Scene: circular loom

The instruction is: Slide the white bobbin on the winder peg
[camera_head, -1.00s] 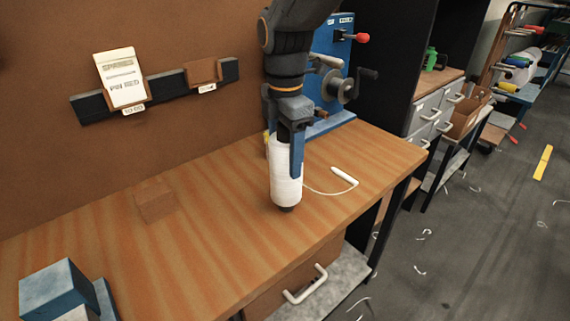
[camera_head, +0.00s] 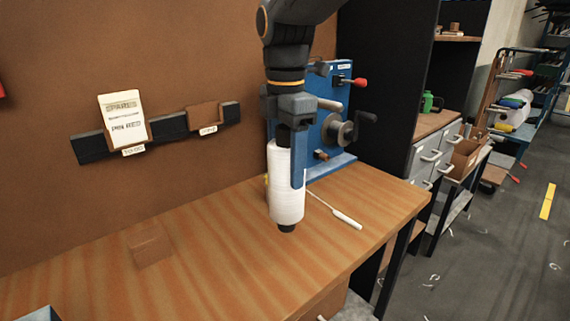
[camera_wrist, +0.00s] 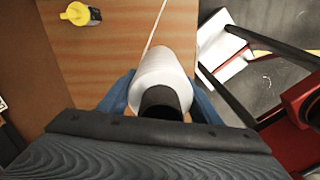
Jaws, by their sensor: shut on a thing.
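The white bobbin (camera_head: 287,190) is upright in my gripper (camera_head: 298,165), its dark core showing at top and bottom. The blue fingers are shut on its sides. It seems to be held just above the wooden bench, though a small gap is hard to judge. In the wrist view the bobbin (camera_wrist: 165,80) lies between the blue fingers, its dark core end towards me. The blue winder (camera_head: 330,115) stands behind and right of the gripper at the bench's back, with a crank and a red knob. A pale peg (camera_head: 329,104) sticks out of it, partly behind my gripper.
A white thread with a white pen-like piece (camera_head: 347,219) lies right of the bobbin. A brown block (camera_head: 148,244) sits on the bench (camera_head: 215,255) to the left. A yellow object (camera_wrist: 80,13) shows in the wrist view. A card rail (camera_head: 90,148) is on the wall.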

